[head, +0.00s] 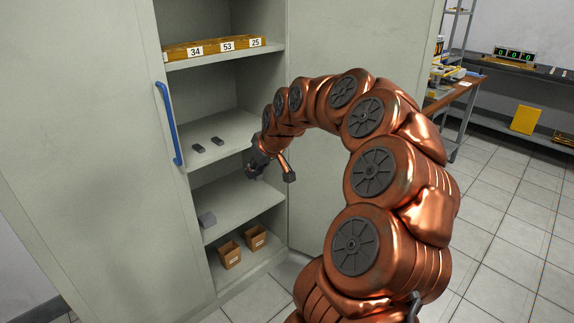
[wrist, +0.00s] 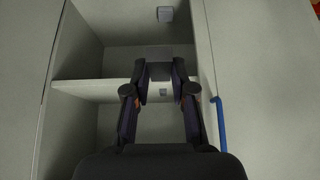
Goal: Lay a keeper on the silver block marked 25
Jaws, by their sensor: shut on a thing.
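My gripper (head: 257,165) is in front of the open cabinet, near the edge of the shelf below the middle one. In the wrist view my gripper (wrist: 159,68) is shut on a dark grey flat piece (wrist: 158,53), which looks like a keeper. Two dark keepers (head: 197,148) (head: 217,141) lie apart on the middle shelf. I cannot read a 25 on any silver block.
A wooden tray (head: 213,48) on the top shelf bears labels 34, 53 and 25. Two small brown boxes (head: 229,254) (head: 256,237) stand at the cabinet's bottom. The cabinet's blue handle (head: 169,123) stands out at the left. Shelf edges lie close to my gripper.

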